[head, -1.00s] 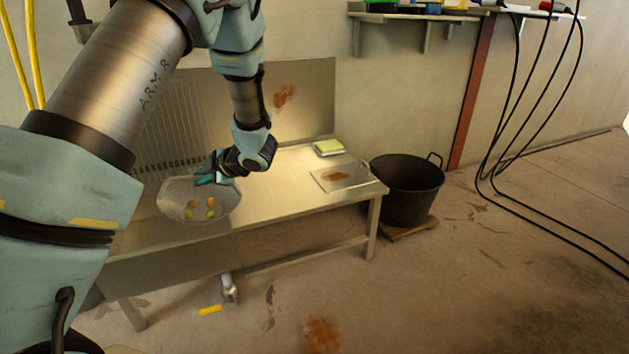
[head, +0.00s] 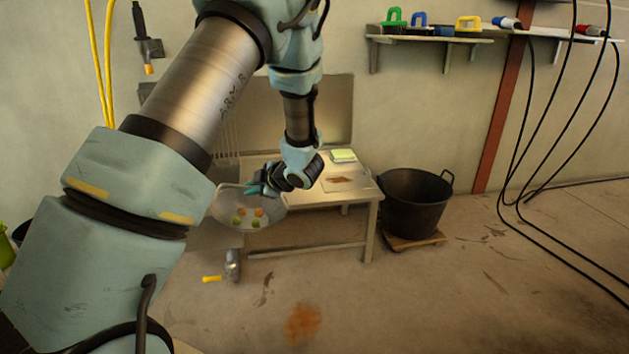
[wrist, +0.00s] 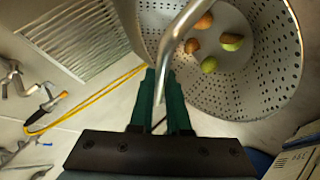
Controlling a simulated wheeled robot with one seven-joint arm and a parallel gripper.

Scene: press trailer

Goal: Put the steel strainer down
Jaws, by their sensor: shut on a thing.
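The steel strainer (head: 228,207) is a round perforated bowl with several orange and green fruits inside. In the head view it hangs from my gripper (head: 262,189), in front of the steel table (head: 368,192). In the wrist view the strainer (wrist: 262,95) fills the upper right. My gripper (wrist: 160,90) is shut there on its bent metal handle, with a green finger on each side. Whether the strainer's underside touches anything cannot be told; my arm and the bowl hide part of the table.
A green-topped pad (head: 343,156) and a rust-marked plate (head: 349,182) lie on the table. A black tub (head: 413,208) stands on a wooden board to the right. A grey tool with a yellow end (head: 232,264) is on the floor. Cables hang at right.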

